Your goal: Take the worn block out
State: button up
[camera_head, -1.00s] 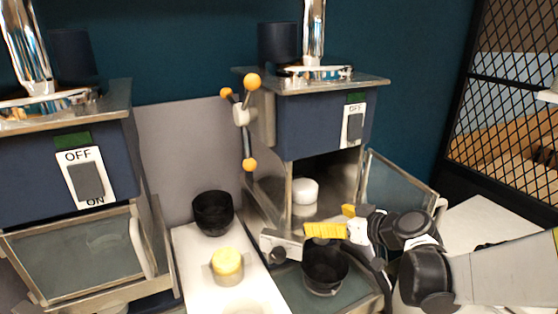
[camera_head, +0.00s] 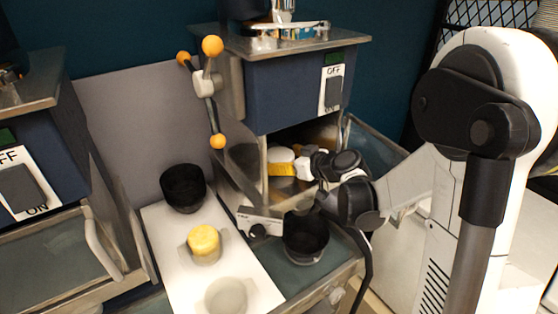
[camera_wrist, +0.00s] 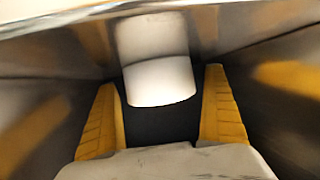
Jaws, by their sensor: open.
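A white round block (camera_head: 281,155), seemingly the worn one, sits inside the open chamber of the right machine (camera_head: 290,95). In the wrist view the white block (camera_wrist: 160,80) is between my two yellow fingers, with dark gaps on both sides. My gripper (camera_head: 284,166) is open and reaches into the chamber from the right. It also shows in the wrist view (camera_wrist: 162,88). One yellow finger partly hides the block in the head view. A yellow round block (camera_head: 204,239) sits in a pale holder on the white board (camera_head: 160,222).
A black cup (camera_head: 184,188) stands at the board's back and a pale round holder (camera_head: 228,296) at its front. Another black cup (camera_head: 305,237) is below my wrist. The chamber's glass door (camera_head: 372,150) stands open at right. A handle with orange knobs (camera_head: 206,83) is on the machine's left side.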

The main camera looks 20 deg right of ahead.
jog(key=shift+s, duration=0.1)
jog(key=c, duration=1.4)
